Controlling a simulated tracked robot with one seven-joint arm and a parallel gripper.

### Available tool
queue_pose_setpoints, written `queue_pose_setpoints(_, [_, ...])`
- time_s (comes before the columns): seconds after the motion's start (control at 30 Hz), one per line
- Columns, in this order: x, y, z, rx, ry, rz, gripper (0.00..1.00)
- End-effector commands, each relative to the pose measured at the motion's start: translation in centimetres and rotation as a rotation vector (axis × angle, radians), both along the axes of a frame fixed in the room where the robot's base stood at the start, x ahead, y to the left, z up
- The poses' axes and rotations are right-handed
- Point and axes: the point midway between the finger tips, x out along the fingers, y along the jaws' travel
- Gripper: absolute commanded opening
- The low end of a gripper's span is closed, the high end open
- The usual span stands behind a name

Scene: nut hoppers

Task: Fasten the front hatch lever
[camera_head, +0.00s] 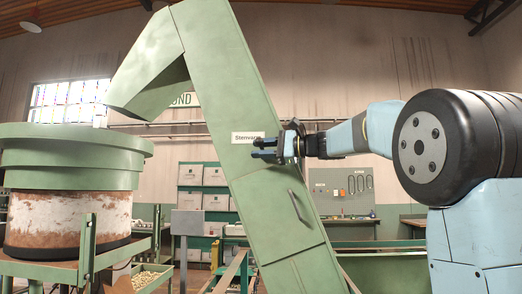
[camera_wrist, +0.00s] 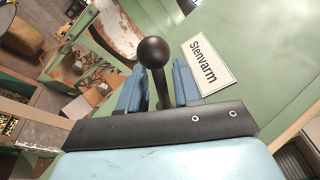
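My gripper (camera_head: 264,149) is beside the slanted green conveyor (camera_head: 225,75), next to its white "Stenvarm" label (camera_head: 247,137). In the wrist view, a dark lever with a black ball knob (camera_wrist: 153,52) stands between the two blue fingers of my gripper (camera_wrist: 158,88). The fingers are apart, with a narrow gap seeming to show on each side of the stem. The lever's lower end is hidden behind the gripper's black crossbar. The label (camera_wrist: 208,62) is just right of the fingers. I cannot make out the lever in the head view, nor tell whether it is fastened.
A panel with a bar handle (camera_head: 294,205) is lower on the conveyor. A round green hopper (camera_head: 72,150) stands at the left, above a tray of nuts (camera_head: 148,279). A grey box on a post (camera_head: 187,222) stands between them. Shelves and a tool board (camera_head: 342,190) are behind.

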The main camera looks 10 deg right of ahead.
Motion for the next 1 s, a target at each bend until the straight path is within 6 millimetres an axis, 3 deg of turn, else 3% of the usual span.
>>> queue_pose_setpoints(0.1, [0.00,-0.03,0.00,0.000,0.000,0.000,0.31])
queue_pose_setpoints(0.43, [0.01,-0.08,-0.01,0.000,0.000,-0.001,0.00])
queue_pose_setpoints(1.0, [-0.15,0.56,-0.12,-0.003,-0.014,0.015,0.00])
